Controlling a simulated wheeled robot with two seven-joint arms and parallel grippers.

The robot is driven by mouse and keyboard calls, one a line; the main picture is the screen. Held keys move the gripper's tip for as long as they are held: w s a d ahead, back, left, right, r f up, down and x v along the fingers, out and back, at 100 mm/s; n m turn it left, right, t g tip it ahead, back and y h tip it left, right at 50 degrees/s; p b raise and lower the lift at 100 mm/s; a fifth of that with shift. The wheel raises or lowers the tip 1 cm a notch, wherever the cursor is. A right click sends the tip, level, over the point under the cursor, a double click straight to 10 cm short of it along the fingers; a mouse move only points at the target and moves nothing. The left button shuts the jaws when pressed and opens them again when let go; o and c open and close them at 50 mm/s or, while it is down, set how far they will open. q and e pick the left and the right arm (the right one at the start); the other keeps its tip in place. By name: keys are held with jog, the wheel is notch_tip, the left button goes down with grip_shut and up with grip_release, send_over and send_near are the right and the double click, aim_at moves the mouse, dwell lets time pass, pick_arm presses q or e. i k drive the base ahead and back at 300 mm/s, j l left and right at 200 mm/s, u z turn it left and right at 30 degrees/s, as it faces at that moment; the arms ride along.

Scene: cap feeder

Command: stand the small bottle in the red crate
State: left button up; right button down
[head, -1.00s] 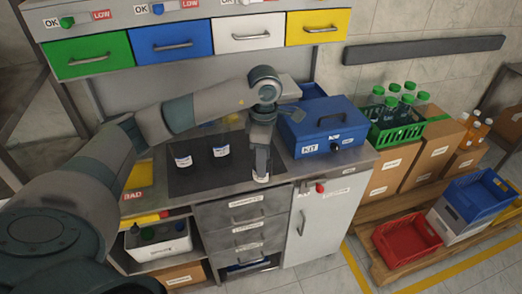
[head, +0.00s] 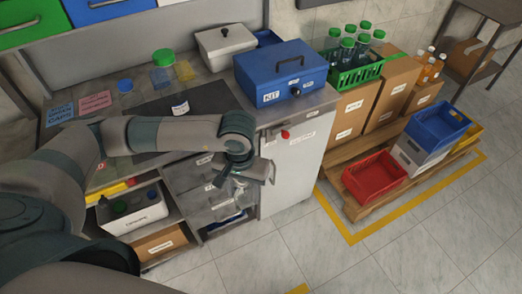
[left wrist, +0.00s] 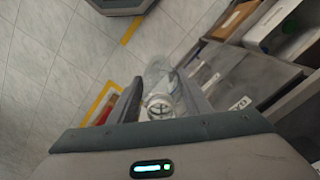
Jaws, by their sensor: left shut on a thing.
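My left gripper (head: 226,190) is in front of the bench drawers in the head view, pointing down. It is shut on a small clear bottle (left wrist: 158,104), which shows between the fingers in the left wrist view. In the head view the bottle is hard to make out against the drawers. The red crate (head: 374,192) sits on the wooden pallet to the right, well away from the gripper, and looks empty. My right gripper is not in view.
A blue crate (head: 437,140) on a white crate (head: 410,158) stands right of the red crate. Cartons and a green bottle crate (head: 356,76) stand behind. Floor in front is clear.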

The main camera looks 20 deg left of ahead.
aim_at(371, 182)
jog(key=i+l, duration=0.2)
jog(key=l, duration=0.2)
jog(key=i+l, duration=0.2)
jog(key=l, duration=0.25)
jog(key=i+l, duration=0.2)
jog(key=l, duration=0.2)
jog(key=i+l, duration=0.2)
jog(key=l, duration=0.25)
jog(key=i+l+z, duration=0.1)
jog(key=l, duration=0.3)
jog(key=i, duration=0.1)
